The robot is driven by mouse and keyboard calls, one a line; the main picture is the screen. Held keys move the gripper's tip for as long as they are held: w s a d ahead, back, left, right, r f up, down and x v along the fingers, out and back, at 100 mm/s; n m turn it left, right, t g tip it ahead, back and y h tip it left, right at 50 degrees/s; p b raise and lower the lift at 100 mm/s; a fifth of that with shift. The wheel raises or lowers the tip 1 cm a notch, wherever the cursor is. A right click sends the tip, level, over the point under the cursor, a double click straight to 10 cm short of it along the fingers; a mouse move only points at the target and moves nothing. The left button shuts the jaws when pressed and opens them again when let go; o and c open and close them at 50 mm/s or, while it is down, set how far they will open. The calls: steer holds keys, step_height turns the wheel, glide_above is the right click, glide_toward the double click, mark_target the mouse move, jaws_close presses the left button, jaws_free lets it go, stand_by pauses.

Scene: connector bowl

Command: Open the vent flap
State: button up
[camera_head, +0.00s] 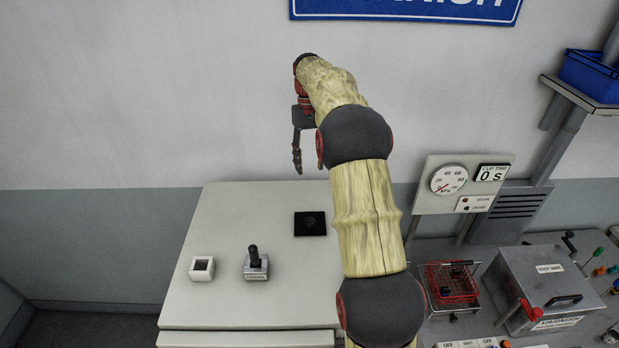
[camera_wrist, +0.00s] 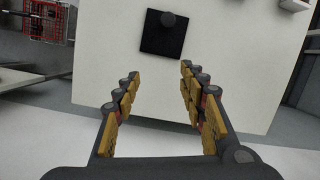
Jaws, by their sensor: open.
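My gripper (camera_head: 298,165) hangs above the back of a white cabinet, open and empty. In the wrist view its two padded fingers stand apart, with the midpoint between the tips (camera_wrist: 160,72) over the cabinet top. A black square plate with a round dark knob (camera_head: 310,223) lies flat on the cabinet top; in the wrist view the plate (camera_wrist: 153,43) is beyond the fingertips, untouched. No part is clearly marked as a vent flap. A grey slatted vent panel (camera_head: 515,205) stands at the right by the wall, and I cannot tell whether it has a flap.
The white cabinet top (camera_head: 225,235) also bears a small white box (camera_head: 202,268) and a joystick-like lever (camera_head: 255,264). At right are a red wire basket (camera_head: 452,282), a grey lidded box (camera_head: 540,285) and a gauge panel (camera_head: 450,180). Most of the cabinet top is clear.

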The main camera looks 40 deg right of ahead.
steer(key=shift+v, duration=1.55)
steer(key=shift+s, duration=0.1)
